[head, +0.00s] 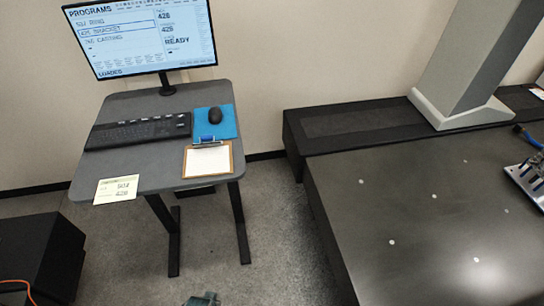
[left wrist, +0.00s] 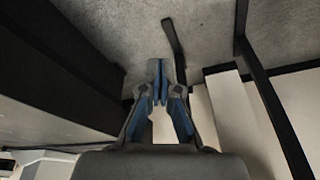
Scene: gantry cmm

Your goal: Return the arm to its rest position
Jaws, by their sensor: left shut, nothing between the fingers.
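My left gripper (left wrist: 158,88) shows in the left wrist view with its blue-padded fingers together and nothing between them. It hangs in free air, with grey floor and dark desk legs behind it. In the head view only a small grey-teal piece shows at the bottom edge, over the floor, and I cannot tell for sure which part of me it is. My right gripper is in neither view.
A black measuring table (head: 400,270) fills the right. A black box (head: 40,250) stands lower left. Floor between is clear.

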